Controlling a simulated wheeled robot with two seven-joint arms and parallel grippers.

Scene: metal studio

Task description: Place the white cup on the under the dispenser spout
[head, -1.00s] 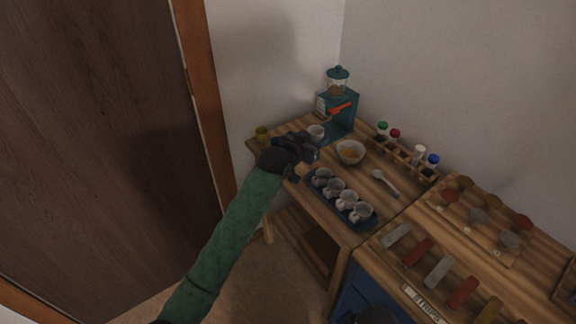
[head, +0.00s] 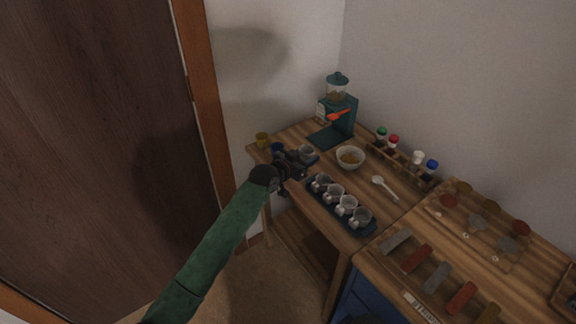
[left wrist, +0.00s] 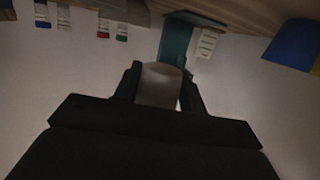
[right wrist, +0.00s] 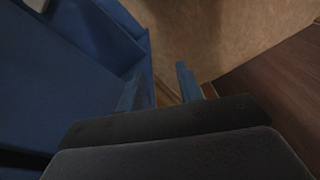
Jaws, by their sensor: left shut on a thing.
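The white cup (head: 306,152) is between the fingers of my left gripper (head: 301,163), which is shut on it. In the left wrist view the pale cup (left wrist: 161,84) sits between the two dark fingers (left wrist: 160,92). The teal dispenser (head: 351,117) stands at the back corner of the table, with a clear jar on top and an orange-red part on its front. Its flat base (head: 328,138) is bare; the cup is in front of and apart from it. My right gripper (right wrist: 160,90) shows in the right wrist view with its fingers apart and nothing between them.
A dark tray (head: 337,217) with several cups is right of my left gripper. A bowl (head: 350,158), a spoon (head: 385,188) and a rack of capped jars (head: 405,163) stand further right. A yellow cup (head: 262,140) and a blue one (head: 277,148) are at the left.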

